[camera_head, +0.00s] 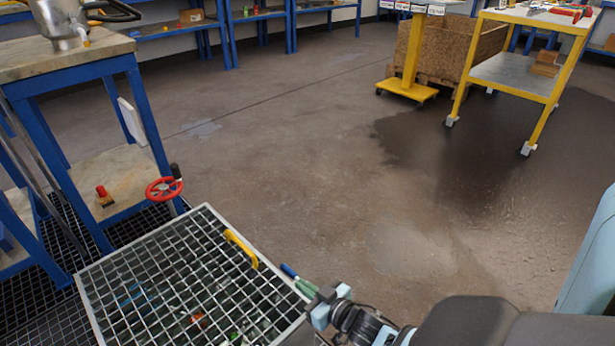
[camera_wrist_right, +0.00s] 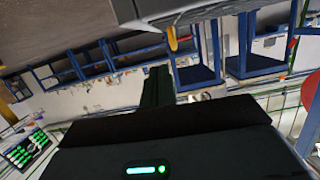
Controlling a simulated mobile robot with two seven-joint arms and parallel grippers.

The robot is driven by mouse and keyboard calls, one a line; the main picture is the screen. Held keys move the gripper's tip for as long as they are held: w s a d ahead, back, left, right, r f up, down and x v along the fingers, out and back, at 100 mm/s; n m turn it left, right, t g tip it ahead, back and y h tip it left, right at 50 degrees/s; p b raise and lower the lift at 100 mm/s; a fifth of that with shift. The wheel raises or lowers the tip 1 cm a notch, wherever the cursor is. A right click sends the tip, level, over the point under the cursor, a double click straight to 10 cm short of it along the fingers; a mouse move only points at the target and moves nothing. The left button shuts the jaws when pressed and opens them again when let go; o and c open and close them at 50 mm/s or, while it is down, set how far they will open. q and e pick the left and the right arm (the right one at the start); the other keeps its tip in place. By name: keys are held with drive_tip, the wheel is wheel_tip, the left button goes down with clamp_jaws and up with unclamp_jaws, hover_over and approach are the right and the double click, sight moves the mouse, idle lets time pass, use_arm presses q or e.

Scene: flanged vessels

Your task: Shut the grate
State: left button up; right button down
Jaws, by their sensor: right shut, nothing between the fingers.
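The grate (camera_head: 168,262), a pale steel grid in a light frame, fills the lower left of the head view. It has a yellow handle (camera_head: 241,249) near its right edge. Small coloured things show through the bars; how far the grate is tilted is hard to tell. My right gripper (camera_head: 318,307) is beside the grate's lower right corner, below the handle, and holds nothing. Whether it touches the frame is unclear. In the right wrist view its dark finger (camera_wrist_right: 157,88) points at the room, with the jaws closed. My left gripper is out of view.
A red handwheel (camera_head: 164,189) stands behind the grate's far corner. A blue workbench (camera_head: 95,70) stands at the left. A yellow cart (camera_head: 510,72) stands far right. The middle floor is clear, with a dark wet patch at right.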

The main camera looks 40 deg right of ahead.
drive_tip(key=p+v, duration=0.3)
drive_tip(key=v, duration=0.6)
drive_tip(key=shift+s, duration=0.35)
drive_tip(key=shift+r, duration=0.1)
